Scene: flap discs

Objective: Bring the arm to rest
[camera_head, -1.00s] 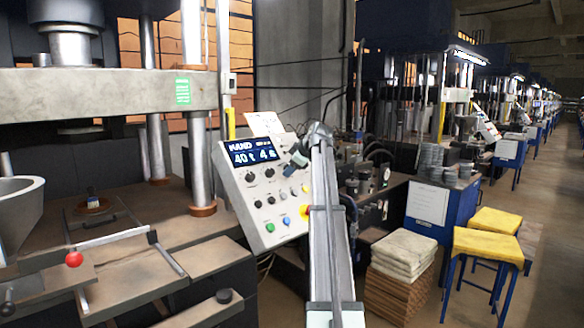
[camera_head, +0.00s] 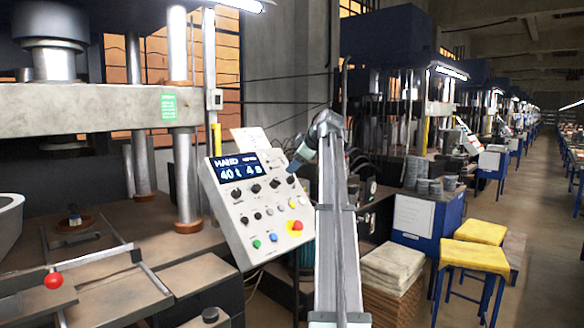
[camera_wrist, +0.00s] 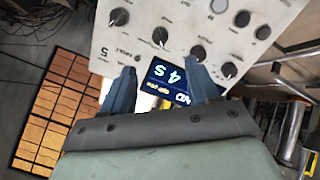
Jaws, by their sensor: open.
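My gripper (camera_head: 296,163) is beside the upper right of the grey control panel (camera_head: 258,212) in the head view. In the wrist view my gripper (camera_wrist: 160,82) has its two dark blue fingers spread apart with nothing held between them. The panel (camera_wrist: 145,40) lies beyond the fingertips, with its lit display (camera_wrist: 168,80) and several black knobs showing between and around them. I cannot tell the exact gap between fingertips and panel. My arm rises from the bottom of the head view, right of the panel.
A press with steel columns (camera_head: 182,120) and a red-knobbed slide (camera_head: 54,281) stands at left. A stack of pale cloths (camera_head: 392,265), a blue cabinet (camera_head: 447,215) and yellow-topped stools (camera_head: 474,256) stand at right. Open aisle floor (camera_head: 545,200) lies at far right.

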